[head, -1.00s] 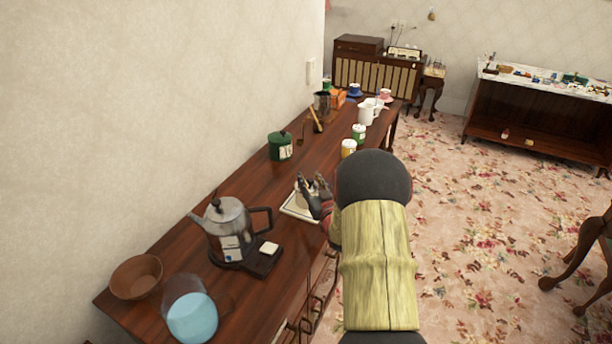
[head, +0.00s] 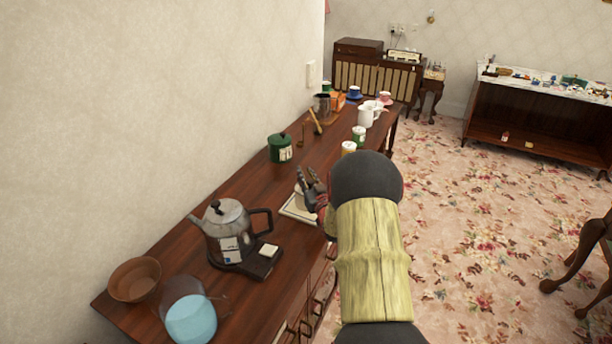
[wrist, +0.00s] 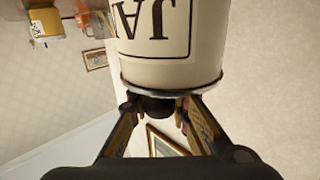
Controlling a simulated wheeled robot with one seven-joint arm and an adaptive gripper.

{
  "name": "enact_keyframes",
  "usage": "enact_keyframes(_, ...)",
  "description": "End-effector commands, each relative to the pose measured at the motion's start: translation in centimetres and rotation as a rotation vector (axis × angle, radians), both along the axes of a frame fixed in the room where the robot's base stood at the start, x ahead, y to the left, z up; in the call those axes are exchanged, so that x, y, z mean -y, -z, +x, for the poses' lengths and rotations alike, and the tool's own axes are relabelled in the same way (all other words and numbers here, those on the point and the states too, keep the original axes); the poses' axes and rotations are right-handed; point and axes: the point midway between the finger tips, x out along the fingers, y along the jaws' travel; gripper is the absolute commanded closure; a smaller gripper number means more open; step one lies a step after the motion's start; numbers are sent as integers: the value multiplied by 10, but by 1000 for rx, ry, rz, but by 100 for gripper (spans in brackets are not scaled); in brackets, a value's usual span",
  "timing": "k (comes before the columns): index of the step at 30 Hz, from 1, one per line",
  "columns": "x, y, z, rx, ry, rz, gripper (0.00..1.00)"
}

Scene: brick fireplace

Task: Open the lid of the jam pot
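The jam pot is a cream pot with an upside-down "JA" label in the wrist view (wrist: 160,45). Its rim and lid edge face my gripper, and a dark round lid knob (wrist: 155,105) sticks out towards it. My gripper (wrist: 157,112) has its two fingertips on either side of the knob, close to it; whether both press on it is unclear. In the head view my gripper (head: 309,180) is over a pale square mat (head: 297,208) on the sideboard (head: 225,187). My gripper and arm mostly hide the pot there.
A green canister (head: 280,147) stands beyond the mat. Small jars (head: 359,134) and a white pitcher (head: 367,115) are farther back.

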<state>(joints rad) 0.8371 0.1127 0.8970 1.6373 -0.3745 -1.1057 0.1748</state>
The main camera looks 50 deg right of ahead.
Motion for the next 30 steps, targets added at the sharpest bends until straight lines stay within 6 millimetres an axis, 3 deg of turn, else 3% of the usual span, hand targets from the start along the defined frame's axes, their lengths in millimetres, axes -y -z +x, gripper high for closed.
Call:
enact_keyframes(9,0,0,0,0,0,0,100)
enact_keyframes(30,0,0,2,-9,0,-2,100)
